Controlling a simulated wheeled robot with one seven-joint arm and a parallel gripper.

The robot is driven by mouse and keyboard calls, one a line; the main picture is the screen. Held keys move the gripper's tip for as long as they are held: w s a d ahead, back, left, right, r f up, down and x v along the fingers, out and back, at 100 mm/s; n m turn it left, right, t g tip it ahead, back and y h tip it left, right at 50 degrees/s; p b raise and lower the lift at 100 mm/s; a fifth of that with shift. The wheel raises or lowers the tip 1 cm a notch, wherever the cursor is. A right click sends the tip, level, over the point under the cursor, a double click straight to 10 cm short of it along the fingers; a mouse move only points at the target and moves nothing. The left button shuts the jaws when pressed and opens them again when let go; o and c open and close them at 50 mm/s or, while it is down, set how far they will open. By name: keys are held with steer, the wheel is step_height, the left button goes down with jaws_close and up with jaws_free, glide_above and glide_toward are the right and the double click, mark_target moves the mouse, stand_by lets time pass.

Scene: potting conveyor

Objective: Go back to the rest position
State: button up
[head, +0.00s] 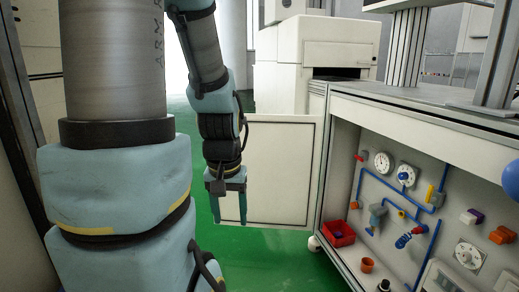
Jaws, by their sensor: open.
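My gripper (230,215) hangs at the end of my arm, pointing down, left of the picture's middle in the head view. Its blue fingers show side-on, with nothing visible between them. It is open and hangs over the green floor, in front of a white panel (275,165). It looks apart from everything around it.
A white workbench (430,105) with metal posts stands on the right. Its front holds gauges (383,162), blue pipes and coloured fittings. A red bin (338,234) and an orange cup (367,265) sit low there. A white machine (315,55) stands behind. Green floor (270,262) is clear below my gripper.

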step_height(320, 180, up, 31)
steer(key=p, duration=2.9)
steer(key=shift+f, duration=0.1)
steer(key=shift+c, duration=0.3)
